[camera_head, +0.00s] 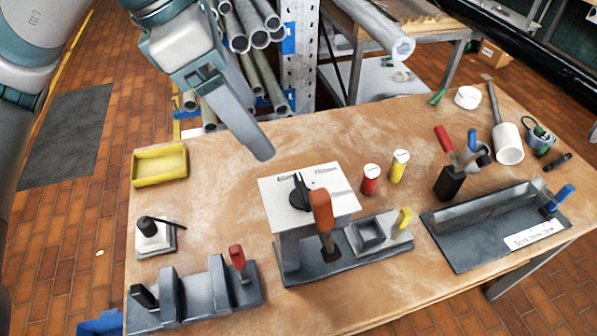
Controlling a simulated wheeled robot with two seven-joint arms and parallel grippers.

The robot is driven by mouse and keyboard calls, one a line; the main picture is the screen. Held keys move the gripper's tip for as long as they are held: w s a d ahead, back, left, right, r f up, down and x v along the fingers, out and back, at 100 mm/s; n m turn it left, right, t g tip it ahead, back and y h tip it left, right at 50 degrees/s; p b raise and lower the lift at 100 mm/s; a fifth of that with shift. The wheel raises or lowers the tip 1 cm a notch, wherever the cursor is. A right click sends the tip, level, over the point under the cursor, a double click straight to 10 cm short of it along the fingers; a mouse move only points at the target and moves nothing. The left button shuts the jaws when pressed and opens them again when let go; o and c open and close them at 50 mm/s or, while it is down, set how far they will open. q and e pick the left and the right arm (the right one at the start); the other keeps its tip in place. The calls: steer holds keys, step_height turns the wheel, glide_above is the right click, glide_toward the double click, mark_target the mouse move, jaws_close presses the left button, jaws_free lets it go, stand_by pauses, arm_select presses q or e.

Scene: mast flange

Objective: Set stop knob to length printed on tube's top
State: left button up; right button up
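A black knob (300,194) sits on a white plate (330,184) with dark printed marks and a small red dot, on top of a grey fixture at the table's middle. The marks are too small to read. An orange-handled lever (322,212) stands in front of the plate and hides part of it. Several grey tubes (258,38) lie in a rack behind the table, and another tube (402,47) lies on the bench behind; I see no readable length on them. My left gripper (260,150) hangs above the table's back edge, left of and behind the knob, with nothing visible held; its finger gap is not visible.
A yellow bin (160,165) and a clamp fixture (195,290) with a red handle stand left. Red (370,180) and yellow (399,166) bottles stand right of the plate. A long grey trough fixture (495,225) lies right. Bare wood lies between bin and plate.

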arm_select(q)
steer(key=p, duration=0.6)
glide_toward(301, 186)
steer(key=x, duration=0.7)
steer(key=shift+d+f, duration=0.1)
steer(key=shift+f, duration=0.1)
steer(key=shift+d+f, duration=0.25)
steer(key=shift+f, duration=0.4)
steer(key=c, duration=1)
steer(key=shift+c, duration=0.2)
steer(key=shift+w, duration=0.1)
